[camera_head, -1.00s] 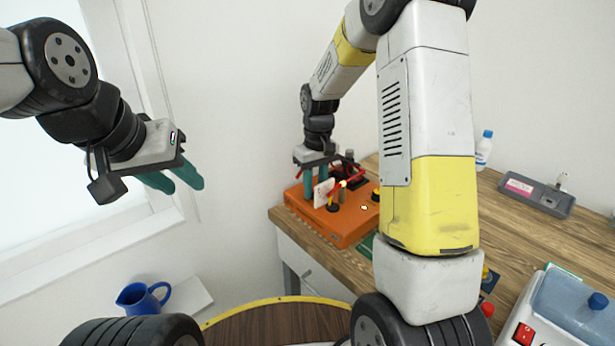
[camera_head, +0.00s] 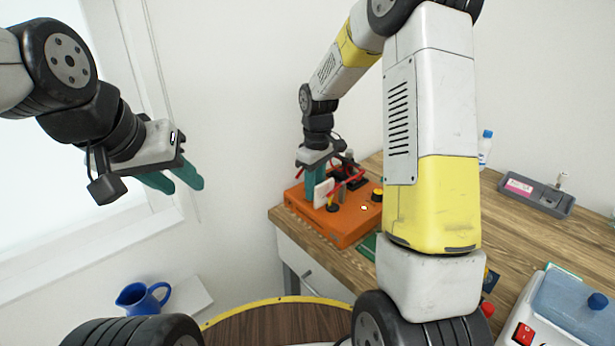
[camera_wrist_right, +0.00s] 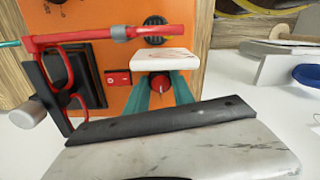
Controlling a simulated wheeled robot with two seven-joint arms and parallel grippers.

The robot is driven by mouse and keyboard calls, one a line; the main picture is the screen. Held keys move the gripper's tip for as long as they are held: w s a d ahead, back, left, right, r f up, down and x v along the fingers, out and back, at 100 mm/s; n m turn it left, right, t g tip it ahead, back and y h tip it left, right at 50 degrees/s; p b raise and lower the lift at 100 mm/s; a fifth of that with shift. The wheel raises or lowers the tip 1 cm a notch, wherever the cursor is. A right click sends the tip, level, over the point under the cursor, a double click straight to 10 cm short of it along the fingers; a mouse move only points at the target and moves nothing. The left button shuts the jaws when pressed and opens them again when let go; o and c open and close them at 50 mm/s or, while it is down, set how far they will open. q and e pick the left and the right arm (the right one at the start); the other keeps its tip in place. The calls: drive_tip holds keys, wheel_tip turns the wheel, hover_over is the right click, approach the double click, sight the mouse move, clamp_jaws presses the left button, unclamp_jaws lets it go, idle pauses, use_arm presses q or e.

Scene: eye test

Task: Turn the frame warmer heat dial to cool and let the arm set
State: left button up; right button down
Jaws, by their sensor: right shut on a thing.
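The orange frame warmer (camera_head: 352,226) sits on the near left corner of the wooden bench. My right gripper (camera_head: 315,194) reaches down onto it. In the right wrist view its teal fingers close on both sides of a small red knob (camera_wrist_right: 160,84), which I take for the heat dial. A white block (camera_wrist_right: 163,60) lies close to the fingertips and partly hides them; it also shows in the head view (camera_head: 323,193). A red spectacle frame with its arm (camera_wrist_right: 95,37) lies over the warmer. The dial's markings cannot be read. My left gripper (camera_head: 186,188) is open and empty in the air.
A blue jug (camera_head: 141,299) stands on a low white ledge at lower left. My right arm hides part of the bench.

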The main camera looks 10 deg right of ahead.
drive_tip(key=c, duration=1.1)
unclamp_jaws()
wheel_tip(320, 180, up, 7)
drive_tip(key=shift+w+d+f, duration=0.1)
drive_tip(key=shift+w, duration=0.05)
drive_tip(key=shift+r, duration=0.5)
drive_tip(key=shift+r, duration=0.15)
drive_tip(key=s+d+r+m+t, duration=0.2)
drive_tip(key=s+r+m+t, duration=0.1)
drive_tip(key=s+r, duration=0.6)
drive_tip(key=s+r+m+t, duration=0.1)
drive_tip(key=s, duration=0.3)
drive_tip(key=s+r+m+t+y, duration=0.1)
drive_tip(key=s+m, duration=0.1)
drive_tip(key=s, duration=0.3)
drive_tip(key=s+r+m+t+y, duration=0.1)
drive_tip(key=s+m, duration=0.1)
drive_tip(key=s, duration=0.3)
drive_tip(key=shift+s+d+r, duration=0.1)
drive_tip(key=shift+s+d, duration=0.1)
drive_tip(key=shift+s, duration=0.05)
